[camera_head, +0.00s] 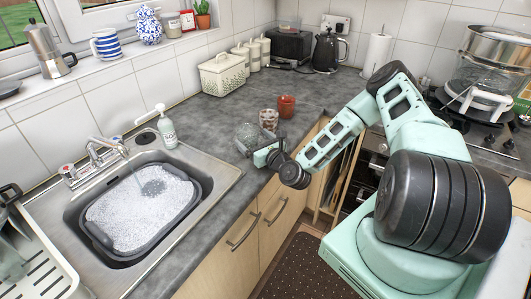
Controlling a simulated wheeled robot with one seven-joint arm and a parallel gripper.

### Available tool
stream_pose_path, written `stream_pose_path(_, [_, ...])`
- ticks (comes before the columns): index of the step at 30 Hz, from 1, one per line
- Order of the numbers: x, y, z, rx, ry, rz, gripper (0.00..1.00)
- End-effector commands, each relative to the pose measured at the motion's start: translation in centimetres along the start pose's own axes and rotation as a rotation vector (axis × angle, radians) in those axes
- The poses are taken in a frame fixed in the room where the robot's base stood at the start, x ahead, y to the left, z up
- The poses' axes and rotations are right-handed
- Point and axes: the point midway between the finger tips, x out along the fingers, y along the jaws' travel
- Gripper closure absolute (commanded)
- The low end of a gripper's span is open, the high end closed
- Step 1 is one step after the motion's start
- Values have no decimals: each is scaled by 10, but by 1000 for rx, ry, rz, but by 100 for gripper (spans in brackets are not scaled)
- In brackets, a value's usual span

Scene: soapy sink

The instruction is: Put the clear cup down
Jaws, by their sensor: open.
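A clear cup (247,132) is on the grey counter to the right of the sink, near the counter's front edge. It is see-through and its outline is hard to make out. My gripper (264,152) is open, low over the counter edge, just to the front right of the clear cup. The gap between its fingers is too small to see well. I cannot tell whether a finger touches the cup.
A patterned brownish cup (268,119) and a red-brown cup (287,106) stand close behind my gripper. A soap bottle (167,131) stands by the sink (222,180), which holds a grey basin (196,196) of foamy water. The counter (215,120) left of the cups is clear.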

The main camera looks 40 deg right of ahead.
Motion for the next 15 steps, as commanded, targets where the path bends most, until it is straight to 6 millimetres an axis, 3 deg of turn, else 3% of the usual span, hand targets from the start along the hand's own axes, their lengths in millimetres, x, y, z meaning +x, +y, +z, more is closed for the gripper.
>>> stream_pose_path(7, [-52,-1,-4,1,1,-1,8])
stream_pose_path(15, [-78,0,-1,0,0,-1,8])
